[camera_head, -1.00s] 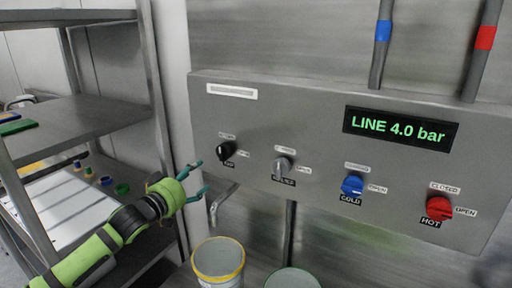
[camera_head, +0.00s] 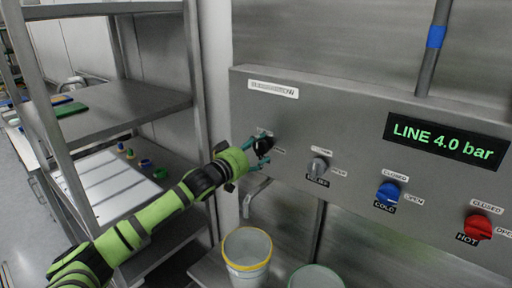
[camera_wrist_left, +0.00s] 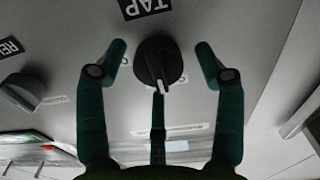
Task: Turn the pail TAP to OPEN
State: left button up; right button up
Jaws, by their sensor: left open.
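The black TAP knob (camera_head: 263,146) is on the left of the grey panel, above a bent spout. In the left wrist view the knob (camera_wrist_left: 158,63) sits between the spread fingers, with its white pointer line towards the bottom of the picture and slightly right. The TAP label (camera_wrist_left: 145,6) shows above it there. My left gripper (camera_head: 256,148) is open around the knob; a gap shows on both sides in the left wrist view (camera_wrist_left: 160,52). In the head view the fingers partly hide the knob and its labels. My right gripper is not in view.
The panel also carries a grey RELIEF knob (camera_head: 318,166), a blue COLD knob (camera_head: 387,194) and a red HOT knob (camera_head: 477,228). The display (camera_head: 446,140) reads LINE 4.0 bar. A yellow-rimmed pail (camera_head: 247,268) stands below the spout. A metal shelf (camera_head: 110,108) stands at left.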

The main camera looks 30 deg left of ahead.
pick_arm(q)
jog(key=c, duration=1.2)
jog(key=shift+o, duration=0.2)
jog(key=shift+r+m, duration=0.1)
jog(key=shift+m, duration=0.2)
jog(key=m+p, duration=0.1)
jog(key=m, duration=0.1)
jog(key=shift+r+m, duration=0.15)
jog(key=shift+m, duration=0.15)
jog(key=m, duration=0.5)
jog(key=shift+p, duration=0.4)
jog(key=m, duration=0.9)
jog(key=shift+d+m+p, duration=0.1)
jog(key=shift+m+p, duration=0.25)
jog(key=shift+m, duration=0.05)
